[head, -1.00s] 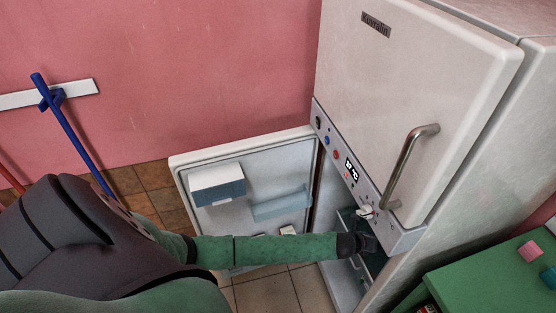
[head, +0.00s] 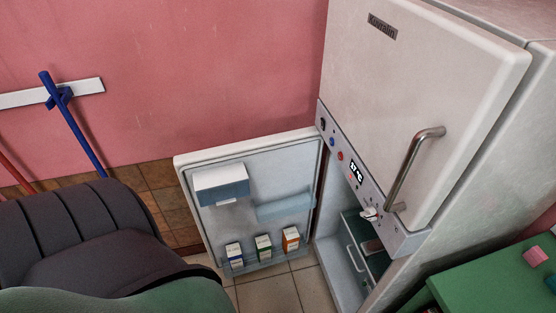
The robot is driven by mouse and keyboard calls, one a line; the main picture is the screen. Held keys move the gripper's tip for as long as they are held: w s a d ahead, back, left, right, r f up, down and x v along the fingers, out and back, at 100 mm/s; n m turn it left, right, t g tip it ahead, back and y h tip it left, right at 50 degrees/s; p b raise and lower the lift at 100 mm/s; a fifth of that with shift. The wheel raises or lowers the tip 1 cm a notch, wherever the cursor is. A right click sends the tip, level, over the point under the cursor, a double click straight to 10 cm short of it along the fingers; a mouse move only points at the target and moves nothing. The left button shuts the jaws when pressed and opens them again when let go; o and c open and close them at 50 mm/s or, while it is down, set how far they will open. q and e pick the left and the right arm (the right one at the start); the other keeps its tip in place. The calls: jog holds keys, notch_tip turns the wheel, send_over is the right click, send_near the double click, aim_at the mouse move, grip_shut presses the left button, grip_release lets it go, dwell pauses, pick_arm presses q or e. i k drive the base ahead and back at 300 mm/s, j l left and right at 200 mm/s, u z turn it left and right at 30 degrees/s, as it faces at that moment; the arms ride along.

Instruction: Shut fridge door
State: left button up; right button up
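The fridge (head: 410,95) stands at the right, pale, with its upper door shut and a metal handle (head: 414,168) on it. The lower fridge door (head: 228,215) is open, swung out to the left. Its inner side shows a white and blue box-like bin, a clear shelf and several small cartons (head: 263,246) in the bottom rack. The open compartment (head: 345,262) shows dark green shelves or drawers. Neither gripper is in view.
A green cabinet top (head: 485,282) with small pink and blue items is at the lower right. A blue-handled tool (head: 72,122) hangs on a white wall rail at the left. Tiled floor (head: 268,294) shows below the open door. A pink wall is behind.

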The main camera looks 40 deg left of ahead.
aim_at(276, 176)
jog(key=j+z, duration=0.25)
jog(key=j, duration=0.4)
jog(key=j+z, duration=0.2)
jog(key=j, duration=0.45)
jog(key=k+j+z, duration=0.1)
jog(key=j+z, duration=0.15)
jog(key=j, duration=0.4)
